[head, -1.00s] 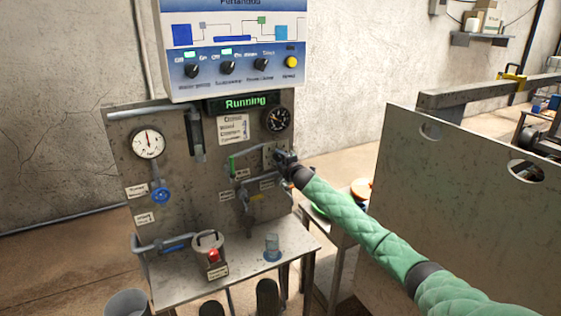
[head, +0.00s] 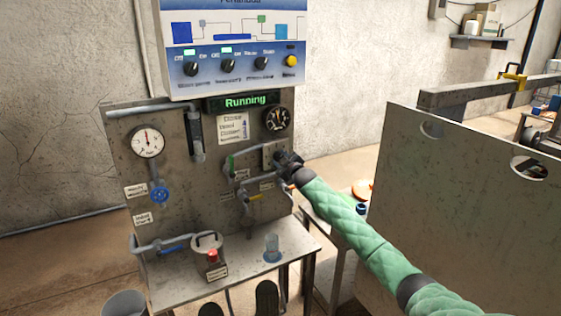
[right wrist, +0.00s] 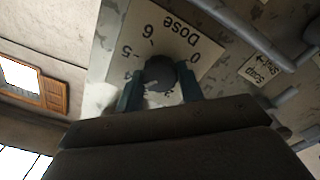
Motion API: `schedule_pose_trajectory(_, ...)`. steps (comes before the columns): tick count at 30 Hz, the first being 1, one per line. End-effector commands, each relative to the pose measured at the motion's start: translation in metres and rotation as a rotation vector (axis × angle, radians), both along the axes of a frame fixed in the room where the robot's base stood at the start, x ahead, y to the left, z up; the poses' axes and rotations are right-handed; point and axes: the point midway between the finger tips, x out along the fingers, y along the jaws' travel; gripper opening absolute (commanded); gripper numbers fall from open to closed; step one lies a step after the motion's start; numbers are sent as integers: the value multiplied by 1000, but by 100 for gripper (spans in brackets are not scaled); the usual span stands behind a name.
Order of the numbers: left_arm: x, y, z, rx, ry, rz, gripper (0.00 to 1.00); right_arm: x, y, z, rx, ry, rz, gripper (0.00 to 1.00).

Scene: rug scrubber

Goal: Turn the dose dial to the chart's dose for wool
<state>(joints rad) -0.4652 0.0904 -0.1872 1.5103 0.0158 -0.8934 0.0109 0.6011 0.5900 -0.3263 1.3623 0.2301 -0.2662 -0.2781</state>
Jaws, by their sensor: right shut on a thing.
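The dose dial (right wrist: 168,76) is a dark round knob on a pale plate (right wrist: 150,40) marked "Dose". The figures 0, 6, 5 and 4 show around it; lower ones are partly hidden by my fingers, and I cannot tell the exact setting. My right gripper (right wrist: 161,88) is shut on the knob, one finger on each side. In the head view, my right gripper (head: 290,163) is at the panel's right side, hiding the dial beside the pale plate (head: 271,150). The chart (head: 233,128) is a small label under the "Running" display; its figures are too small to read. My left gripper is not in view.
A black gauge (head: 277,118) sits above the dial. Pipes and small valves (head: 245,185) lie left of my gripper. A white gauge (head: 147,141) and blue valve (head: 159,194) are farther left. A large grey panel (head: 460,200) stands to the right of my arm.

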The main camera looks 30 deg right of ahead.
Motion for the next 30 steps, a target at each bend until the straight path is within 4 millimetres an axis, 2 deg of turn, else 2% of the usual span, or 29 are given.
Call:
schedule_pose_trajectory(5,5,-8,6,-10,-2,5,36,0,0,-3,97,6,0,15)
schedule_pose_trajectory(10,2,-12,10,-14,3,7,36,0,0,-3,154,9,0,15)
schedule_pose_trajectory(17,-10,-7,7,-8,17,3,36,0,0,-3,185,11,-1,15)
schedule_pose_trajectory(27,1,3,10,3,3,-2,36,0,0,-4,187,11,-2,15)
schedule_pose_trajectory(28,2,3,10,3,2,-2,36,0,0,-4,187,11,-2,39)
schedule_pose_trajectory(30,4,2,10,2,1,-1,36,0,0,-4,187,11,-2,53)
